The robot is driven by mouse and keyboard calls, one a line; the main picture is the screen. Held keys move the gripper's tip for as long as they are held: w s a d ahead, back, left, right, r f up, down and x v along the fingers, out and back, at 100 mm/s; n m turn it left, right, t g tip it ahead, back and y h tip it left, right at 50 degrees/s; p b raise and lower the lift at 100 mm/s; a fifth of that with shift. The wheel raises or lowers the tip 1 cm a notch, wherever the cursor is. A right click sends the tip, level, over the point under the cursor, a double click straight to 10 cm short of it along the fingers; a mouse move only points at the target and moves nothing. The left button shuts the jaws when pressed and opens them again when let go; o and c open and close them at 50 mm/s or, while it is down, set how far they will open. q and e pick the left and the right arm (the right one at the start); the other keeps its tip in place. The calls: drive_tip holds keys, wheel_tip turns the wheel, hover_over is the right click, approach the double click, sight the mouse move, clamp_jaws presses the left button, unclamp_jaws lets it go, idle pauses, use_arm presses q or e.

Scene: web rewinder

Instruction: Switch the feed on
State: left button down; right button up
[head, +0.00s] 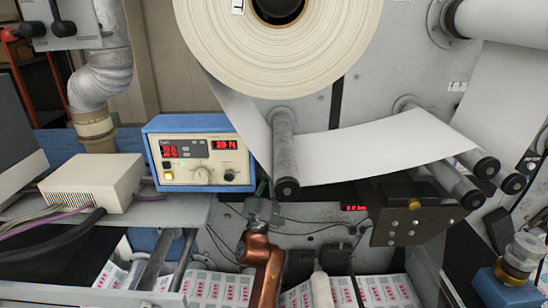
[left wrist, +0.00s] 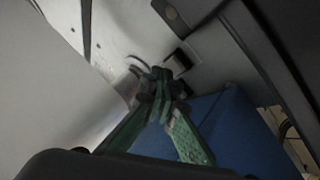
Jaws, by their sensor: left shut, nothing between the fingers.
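A blue control box (head: 187,125) with a cream front stands left of centre in the head view. I cannot tell which control is the feed switch. My left gripper (head: 263,190), on a copper-coloured arm, is just right of the box's lower corner, under the paper web. In the left wrist view its green fingers (left wrist: 158,85) are shut and empty, near a pale panel with a small dark block (left wrist: 178,61). My right gripper is out of view.
A large paper roll (head: 280,45) hangs above, with its white web (head: 380,145) running over rollers (head: 286,150) close to my left gripper. A beige box (head: 93,183) and cables sit at left. A dark bracket (head: 412,215) with a yellow knob is at right.

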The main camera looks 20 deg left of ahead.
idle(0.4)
use_arm(q)
drive_tip(key=shift+w, duration=0.1)
drive_tip(key=shift+w+a, duration=0.2)
drive_tip(key=shift+w, duration=0.1)
drive_tip(key=shift+s+d, duration=0.1)
drive_tip(key=shift+s, duration=0.1)
drive_tip(key=shift+s+d, duration=0.1)
drive_tip(key=shift+s, duration=0.1)
idle(0.4)
drive_tip(key=s+d+p, duration=0.2)
drive_tip(key=s, duration=0.3)
drive_tip(key=shift+s+d, duration=0.25)
drive_tip(key=shift+d, duration=0.05)
